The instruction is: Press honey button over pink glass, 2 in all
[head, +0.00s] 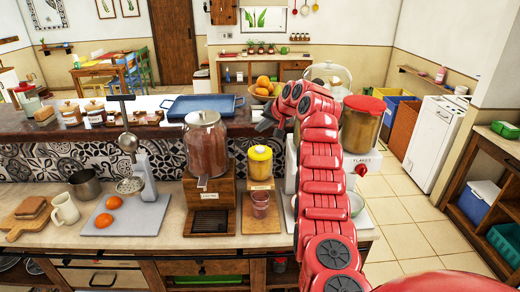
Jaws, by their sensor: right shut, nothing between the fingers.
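The honey dispenser (260,164) is a small clear jar with a yellow top and amber contents, on a wooden stand at the middle of the counter. A pink glass (260,204) stands upright below it, on the stand's wooden base. I cannot make out the honey button itself. My right arm reaches up from the lower right. Its gripper (264,120) is shut and empty, and it appears above the dispenser in the picture, apart from its yellow top. My left gripper is not in view.
A large brown-filled dispenser (207,150) stands left of the honey. A red-lidded flakes dispenser (361,122) stands to the right, partly behind my arm. A blue tray (188,109) lies behind.

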